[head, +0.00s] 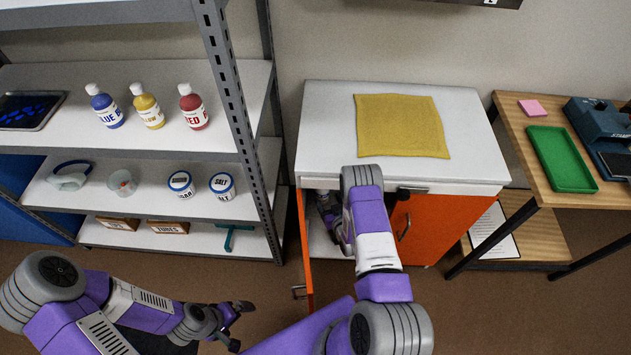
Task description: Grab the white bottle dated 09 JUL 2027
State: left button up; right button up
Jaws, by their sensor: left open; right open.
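No white bottle with a readable date shows in the head view. My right arm reaches into the open left side of the orange cabinet (440,222). My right gripper (327,208) is inside it, open, mostly in shadow and partly hidden by my own arm. What stands in front of the gripper cannot be made out. The cabinet's left door (305,250) is swung open towards me; its right door is shut. My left gripper (240,326) is open and empty above the floor, in front of the shelf unit.
Blue (104,107), yellow (148,107) and red (193,108) bottles stand on the upper shelf. Sugar (181,184) and salt (222,185) jars stand below. A yellow cloth (400,126) lies on the cabinet top. A green tray (561,160) is on the right table.

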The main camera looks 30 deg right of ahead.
aim_at(325, 196)
jog(key=b+x, duration=0.1)
jog(key=x, duration=0.1)
jog(key=b+x, duration=0.1)
jog(key=x, duration=0.1)
jog(key=b+x, duration=0.1)
jog(key=x, duration=0.1)
jog(key=shift+w+a+f, duration=0.1)
jog(key=shift+a+f, duration=0.1)
jog(key=shift+f, duration=0.1)
jog(key=shift+w+d, duration=0.1)
jog(key=shift+w, duration=0.25)
jog(key=shift+r, duration=0.1)
jog(key=c, duration=1)
